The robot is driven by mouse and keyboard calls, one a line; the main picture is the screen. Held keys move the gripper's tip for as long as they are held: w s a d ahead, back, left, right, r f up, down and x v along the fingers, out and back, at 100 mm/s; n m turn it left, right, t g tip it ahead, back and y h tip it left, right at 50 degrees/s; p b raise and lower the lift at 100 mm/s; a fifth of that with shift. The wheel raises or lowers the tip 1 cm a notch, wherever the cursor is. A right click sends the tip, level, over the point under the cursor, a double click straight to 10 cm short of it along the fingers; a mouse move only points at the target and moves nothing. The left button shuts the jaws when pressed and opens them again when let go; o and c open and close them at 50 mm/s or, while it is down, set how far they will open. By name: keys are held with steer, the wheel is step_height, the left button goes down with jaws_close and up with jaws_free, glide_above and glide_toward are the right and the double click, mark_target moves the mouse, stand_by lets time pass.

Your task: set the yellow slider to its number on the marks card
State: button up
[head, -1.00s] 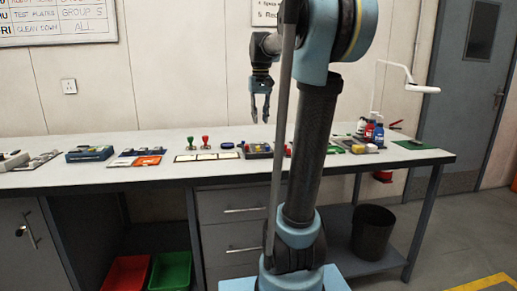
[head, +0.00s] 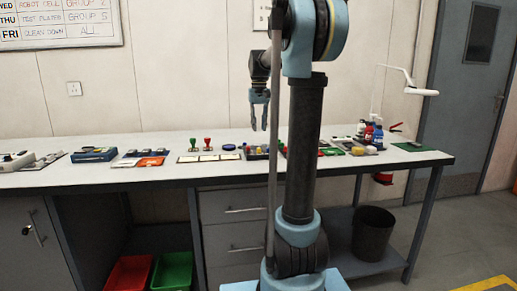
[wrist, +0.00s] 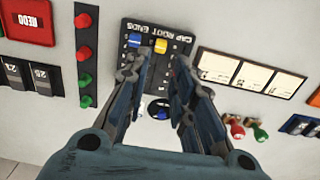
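A black slider panel (wrist: 184,42) lettered "CAP ROOT ENDS" lies on the bench, at the top middle of the wrist view. Its yellow slider (wrist: 161,45) stands near the far end of its track, right of a blue slider (wrist: 135,41). My gripper (wrist: 159,62) is open and empty, with its fingers over the panel on either side of the sliders' tracks; they hide part of it. In the head view my gripper (head: 260,126) hangs above the bench. I cannot make out which paper is the marks card.
Right of the panel is a black holder (wrist: 211,81) with white cards, beside red (wrist: 237,130) and green stamps (wrist: 260,133). Left is a strip of red and green buttons (wrist: 85,52) and a red "REDO" tray (wrist: 27,18). The bench (head: 215,174) is crowded near the panel.

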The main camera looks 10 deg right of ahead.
mark_target(259, 150)
step_height(259, 150, down, 10)
stand_by(0.5)
jaws_close()
